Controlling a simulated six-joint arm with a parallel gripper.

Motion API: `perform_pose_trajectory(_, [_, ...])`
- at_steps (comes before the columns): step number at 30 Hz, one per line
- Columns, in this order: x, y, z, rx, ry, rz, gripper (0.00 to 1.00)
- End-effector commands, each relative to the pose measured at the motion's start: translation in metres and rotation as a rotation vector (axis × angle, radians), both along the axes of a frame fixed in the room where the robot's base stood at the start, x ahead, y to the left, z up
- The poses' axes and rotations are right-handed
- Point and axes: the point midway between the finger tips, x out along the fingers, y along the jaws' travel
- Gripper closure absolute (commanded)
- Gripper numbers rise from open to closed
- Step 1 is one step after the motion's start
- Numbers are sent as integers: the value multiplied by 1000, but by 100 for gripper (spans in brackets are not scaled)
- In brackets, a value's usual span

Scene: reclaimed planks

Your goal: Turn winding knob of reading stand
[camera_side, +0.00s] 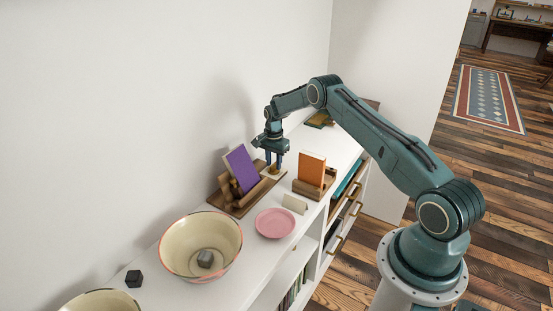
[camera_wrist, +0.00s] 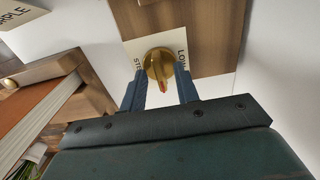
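The reading stand (camera_side: 224,204) is a wooden stand on the white shelf top, with a purple book (camera_side: 240,166) leaning on it. Its round brass winding knob (camera_wrist: 158,63) sits on a cream plate with partly hidden lettering, and an orange-red mark shows on its near side. My gripper (camera_side: 274,166) points down at the stand's right end. In the wrist view its two blue fingers (camera_wrist: 161,84) are apart, one on each side of the knob's near part. I cannot tell whether they touch it. In the side view the fingers mostly hide the knob.
An orange book (camera_side: 312,169) in a wooden holder stands close on the right. A small card (camera_side: 295,204), a pink plate (camera_side: 275,223), a large cream bowl (camera_side: 176,250) holding a grey object, and a black cube (camera_side: 134,279) are nearer the front. A wall runs behind.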

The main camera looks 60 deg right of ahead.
Motion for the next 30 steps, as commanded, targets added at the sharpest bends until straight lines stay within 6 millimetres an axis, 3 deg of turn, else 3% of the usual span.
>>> perform_pose_trajectory(11, [0,0,29,-1,-3,0,69])
perform_pose_trajectory(24, [1,0,102,-2,-3,0,69])
perform_pose_trajectory(30, [0,0,127,-1,-2,0,69])
